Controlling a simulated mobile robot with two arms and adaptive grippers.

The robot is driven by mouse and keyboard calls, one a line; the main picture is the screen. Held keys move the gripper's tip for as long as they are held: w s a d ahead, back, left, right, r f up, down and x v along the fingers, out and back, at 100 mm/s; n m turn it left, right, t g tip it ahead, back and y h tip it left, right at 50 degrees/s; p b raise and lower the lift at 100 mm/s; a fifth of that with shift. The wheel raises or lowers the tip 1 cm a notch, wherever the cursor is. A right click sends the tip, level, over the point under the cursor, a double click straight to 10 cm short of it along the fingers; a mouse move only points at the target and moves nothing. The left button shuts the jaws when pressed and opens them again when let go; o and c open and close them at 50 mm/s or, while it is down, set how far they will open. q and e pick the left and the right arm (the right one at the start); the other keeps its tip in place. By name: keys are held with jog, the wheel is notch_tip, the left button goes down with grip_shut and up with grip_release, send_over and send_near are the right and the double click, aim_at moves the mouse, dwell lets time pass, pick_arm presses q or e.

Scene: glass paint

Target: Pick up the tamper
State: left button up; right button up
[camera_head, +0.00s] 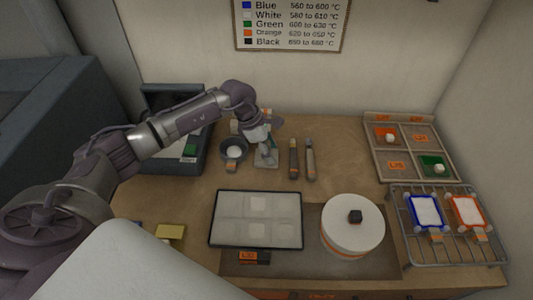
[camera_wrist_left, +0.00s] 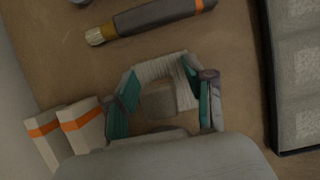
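My left gripper (camera_head: 264,138) reaches down over the back middle of the bench. A small pale grey piece with a flat base (camera_head: 266,158), which looks like the tamper, stands right under it. In the left wrist view the gripper (camera_wrist_left: 176,78) shows teal links and pale ribbed pads. A grey square face (camera_wrist_left: 158,103), likely part of the same piece, lies inside the finger outline. I cannot tell whether the pads touch it. The fingers and palm hide part of it. My right gripper is in neither view.
A dark bowl (camera_head: 233,151) is left of the gripper. A brush (camera_head: 293,160) and another tool (camera_head: 310,160) lie to its right. A dark-framed tray (camera_head: 213,222), a white round block (camera_head: 352,235), a wire rack (camera_head: 410,254) and a sectioned box (camera_head: 404,151) stand around.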

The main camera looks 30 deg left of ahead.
pick_arm(q)
grip_shut()
jog(key=shift+r, duration=0.1)
jog(key=shift+r+b, duration=0.35)
jog(key=shift+r, duration=0.1)
notch_tip(320, 180, up, 3)
jog(key=shift+w+f+b, duration=0.1)
jog(key=shift+f+b, duration=0.05)
jog(key=shift+b, duration=0.55)
jog(key=s+d+r+b, duration=0.3)
jog(key=d+r, duration=0.4)
jog(key=d, duration=0.4)
jog(key=shift+s+r, duration=0.15)
jog(key=shift+s, duration=0.25)
